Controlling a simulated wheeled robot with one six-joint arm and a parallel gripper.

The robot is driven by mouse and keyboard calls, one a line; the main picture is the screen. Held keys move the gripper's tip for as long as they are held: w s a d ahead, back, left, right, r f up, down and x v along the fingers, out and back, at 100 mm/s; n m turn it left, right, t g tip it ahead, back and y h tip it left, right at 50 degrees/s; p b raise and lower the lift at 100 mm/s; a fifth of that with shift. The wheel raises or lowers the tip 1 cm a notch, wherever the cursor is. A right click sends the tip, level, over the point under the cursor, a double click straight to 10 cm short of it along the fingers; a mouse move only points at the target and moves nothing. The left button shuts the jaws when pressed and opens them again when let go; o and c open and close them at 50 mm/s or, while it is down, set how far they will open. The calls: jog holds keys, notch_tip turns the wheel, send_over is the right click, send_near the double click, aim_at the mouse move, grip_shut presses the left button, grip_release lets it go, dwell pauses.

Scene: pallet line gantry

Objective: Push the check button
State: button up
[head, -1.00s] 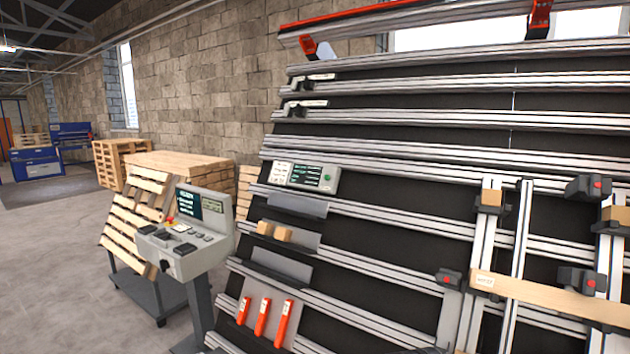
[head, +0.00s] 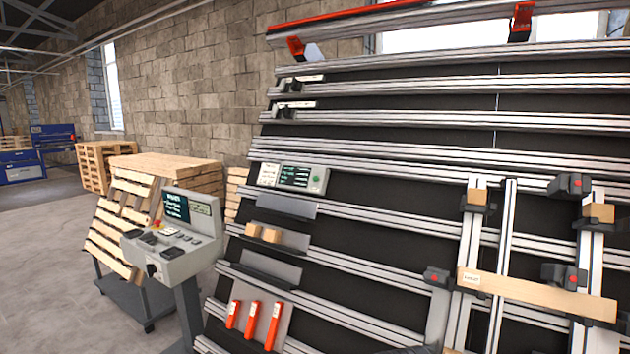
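A small grey panel (head: 292,178) is mounted on the rails of the slanted gantry, left of its middle. It has a white label area, a dark screen with green text and a round green button (head: 316,180) at its right end. I cannot read whether this is the check button. A separate grey control console (head: 172,240) stands left of the gantry, with a lit screen (head: 176,207), several dark controls and a small red and yellow button (head: 156,226). My gripper is not in view.
The slanted gantry (head: 400,185) fills the right side, with clamps and a wooden board (head: 535,293) on it. Three orange-red tools (head: 253,321) hang low on it. Stacked pallets (head: 165,170) stand behind the console. The floor (head: 45,270) at left is clear.

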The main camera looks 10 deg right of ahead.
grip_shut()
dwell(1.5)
